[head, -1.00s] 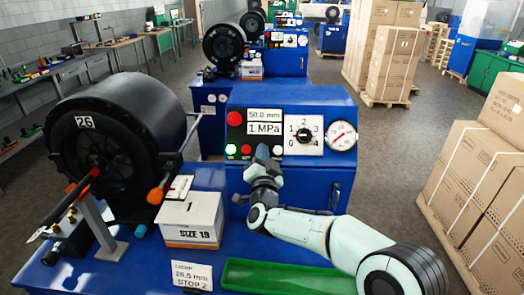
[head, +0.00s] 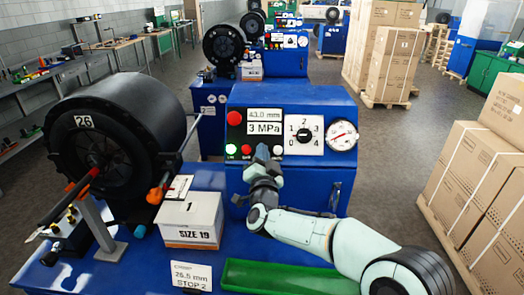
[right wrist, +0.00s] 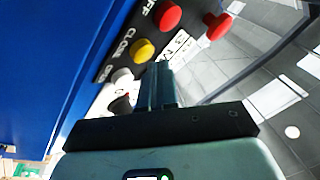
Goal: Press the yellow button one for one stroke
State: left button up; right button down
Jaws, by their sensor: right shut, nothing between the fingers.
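The yellow button (right wrist: 142,49), labelled CLOSE, shows in the right wrist view between a red OFF button (right wrist: 167,17) and a white OPEN button (right wrist: 122,77). My right gripper (right wrist: 161,70) is shut and empty, its tips close by the yellow button; I cannot tell if they touch it. In the head view my right gripper (head: 262,153) stands in front of the button row and hides the yellow button. The display (head: 264,121) reads 43.0 mm and 3 MPa. A green button (head: 231,149) is lit. My left gripper is out of view.
A large red button (head: 234,118), a dial (head: 304,134) and a gauge (head: 342,135) are on the same panel. A SIZE 19 box (head: 190,222) and a green tray (head: 285,277) rest on the blue machine. Cartons (head: 485,190) stand at right across clear floor.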

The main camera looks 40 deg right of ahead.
jog(key=shift+s+a+r, duration=0.15)
jog(key=s+a+r, duration=0.2)
jog(key=s, duration=0.1)
jog(key=shift+s+a+r, duration=0.1)
jog(key=shift+a+r, duration=0.25)
jog(key=shift+r, duration=0.05)
dwell(0.3)
dwell(2.2)
